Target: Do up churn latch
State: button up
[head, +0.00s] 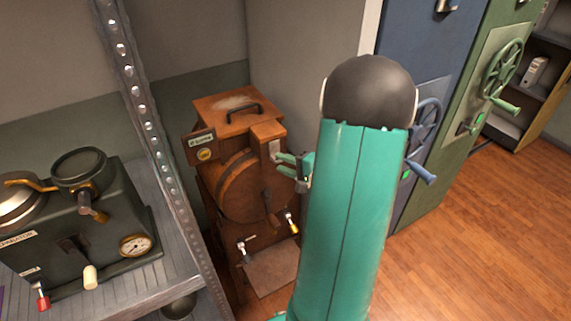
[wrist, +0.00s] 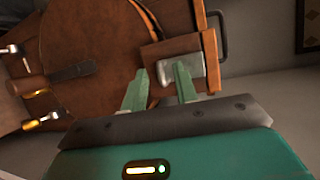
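The wooden churn (head: 240,112) stands in the corner, with a round drum (head: 240,190) and a crank on its front. Its metal latch (head: 275,150) is a pale plate on the wooden block at the upper right of the front. In the wrist view, the latch (wrist: 196,62) lies ahead of my gripper (wrist: 160,82). The green fingers are apart with nothing between them. The right finger overlaps the latch plate, and the left finger is in front of the drum's edge. I cannot tell whether they touch. In the head view, my gripper (head: 290,166) is just right of the latch; my arm partly hides it.
A metal shelf post (head: 150,130) stands left of the churn, beside a dark machine (head: 75,225) on a shelf. Blue (head: 415,60) and green (head: 490,70) cabinets with handwheels stand at right. The wooden floor (head: 470,240) at lower right is clear.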

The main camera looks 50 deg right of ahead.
jog(key=s+d+r, duration=0.1)
jog(key=s+r, duration=0.1)
jog(key=s, duration=1.1)
jog(key=shift+s+d+r, duration=0.15)
jog(key=shift+s, duration=0.1)
jog(key=w+a+r+n+g+y, duration=0.2)
jog(key=w+a+n+g+y, duration=0.2)
jog(key=a, duration=0.6)
jog(key=w+a+r+n+g+y, duration=0.25)
jog(key=a+n+g, duration=0.25)
jog(key=a, duration=0.6)
jog(key=s+a+r+n+h, duration=0.1)
jog(key=a+r+n+h, duration=0.3)
jog(key=a, duration=0.3)
jog(key=s+a+r+n+g+h, duration=0.1)
jog(key=s+a+r+n+h, duration=0.1)
jog(key=a, duration=0.5)
jog(key=r+n+h, duration=0.1)
jog(key=n+h, duration=0.1)
jog(key=n, duration=0.1)
jog(key=shift+r+g, duration=0.3)
jog(key=shift+r, duration=0.05)
